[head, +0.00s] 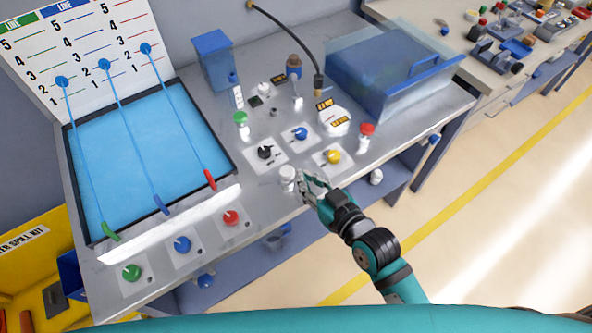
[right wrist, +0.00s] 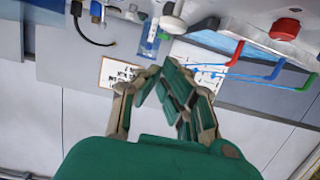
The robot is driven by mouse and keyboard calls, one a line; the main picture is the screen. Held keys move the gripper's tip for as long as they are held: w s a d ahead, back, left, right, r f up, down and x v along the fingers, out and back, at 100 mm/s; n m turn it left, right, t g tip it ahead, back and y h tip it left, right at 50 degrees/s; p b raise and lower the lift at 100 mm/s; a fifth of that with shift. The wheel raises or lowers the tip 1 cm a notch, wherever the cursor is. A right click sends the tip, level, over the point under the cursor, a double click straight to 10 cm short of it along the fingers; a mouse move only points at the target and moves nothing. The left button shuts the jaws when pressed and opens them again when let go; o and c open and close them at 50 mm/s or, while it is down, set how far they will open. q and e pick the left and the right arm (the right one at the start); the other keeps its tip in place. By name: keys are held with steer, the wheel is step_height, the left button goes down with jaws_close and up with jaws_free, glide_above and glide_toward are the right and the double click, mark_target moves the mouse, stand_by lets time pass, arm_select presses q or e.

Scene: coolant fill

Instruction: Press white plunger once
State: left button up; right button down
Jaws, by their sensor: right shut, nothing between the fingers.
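The white plunger (head: 287,174) is a short, round white cap near the front edge of the grey bench. My right gripper (head: 305,181) is beside it, just to its right, with the fingers drawn together and empty. I cannot tell from the head view whether a fingertip touches the plunger. In the right wrist view my right gripper (right wrist: 168,75) points toward the bench. A white rounded part (right wrist: 173,24) shows past its tips; I cannot tell if this is the plunger. My left gripper is not in view.
Black (head: 265,152), blue (head: 301,133) and yellow (head: 333,156) knobs sit behind the plunger. Green-capped (head: 240,118) and red-capped (head: 367,129) posts stand nearby. A blue tray with colored lines (head: 150,140) is at left. A clear-sided blue bin (head: 385,75) stands behind right.

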steer(key=v, duration=0.3)
steer(key=shift+s+d+r, duration=0.1)
steer(key=shift+s+r, duration=0.05)
steer(key=shift+s, duration=0.1)
stand_by(0.5)
